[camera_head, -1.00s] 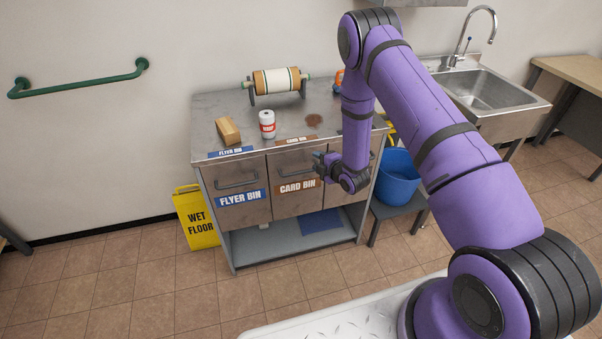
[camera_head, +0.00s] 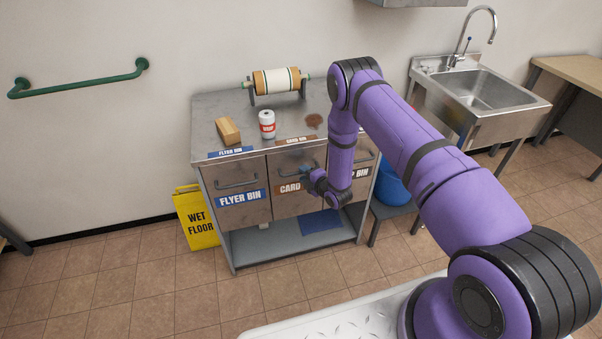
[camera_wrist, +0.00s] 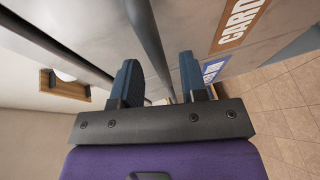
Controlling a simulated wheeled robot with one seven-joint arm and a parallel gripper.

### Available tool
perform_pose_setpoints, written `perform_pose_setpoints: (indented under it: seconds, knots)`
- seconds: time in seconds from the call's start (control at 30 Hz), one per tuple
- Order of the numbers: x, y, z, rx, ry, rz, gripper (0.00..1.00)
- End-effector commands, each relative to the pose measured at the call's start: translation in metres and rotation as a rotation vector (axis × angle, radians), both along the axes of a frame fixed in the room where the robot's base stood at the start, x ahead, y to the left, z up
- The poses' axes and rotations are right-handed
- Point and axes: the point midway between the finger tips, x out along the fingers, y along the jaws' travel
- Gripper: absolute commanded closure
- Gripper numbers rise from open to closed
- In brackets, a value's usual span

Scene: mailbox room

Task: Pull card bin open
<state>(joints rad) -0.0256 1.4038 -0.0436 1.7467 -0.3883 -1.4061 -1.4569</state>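The card bin (camera_head: 284,207) is the middle metal front of the cabinet, and it looks shut in the head view. Its brown label (camera_head: 287,189) is partly hidden by my arm; the label also shows in the wrist view (camera_wrist: 238,24). My gripper (camera_head: 306,171) is in front of the card bin's upper part. In the wrist view my gripper (camera_wrist: 158,82) is open, and the dark bar handle (camera_wrist: 150,42) runs between its two blue fingers. The fingers look apart from the bar. The handle is mostly hidden in the head view.
The flyer bin (camera_head: 240,207) is to the left, and another bin (camera_head: 360,158) to the right is partly covered by my arm. A box (camera_head: 228,131) and a can (camera_head: 267,122) stand on the countertop. A yellow wet-floor sign (camera_head: 197,218) stands left. Floor in front is clear.

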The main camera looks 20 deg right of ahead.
Motion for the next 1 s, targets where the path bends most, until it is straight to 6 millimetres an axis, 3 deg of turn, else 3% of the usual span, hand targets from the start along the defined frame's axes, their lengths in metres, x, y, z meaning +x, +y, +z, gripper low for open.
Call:
perform_pose_setpoints:
  seconds: [0.2,0.53,0.57,0.73,1.0]
  knots:
    - [0.018,0.008,-0.004,0.001,0.0,0.001,0.6]
    - [0.021,0.009,-0.005,0.001,0.001,0.0,0.6]
    - [0.021,0.009,-0.005,0.001,0.001,0.0,0.62]
    - [0.021,0.009,-0.005,0.001,0.001,0.0,1.0]
    - [0.021,0.009,-0.005,0.0,0.002,0.001,1.0]
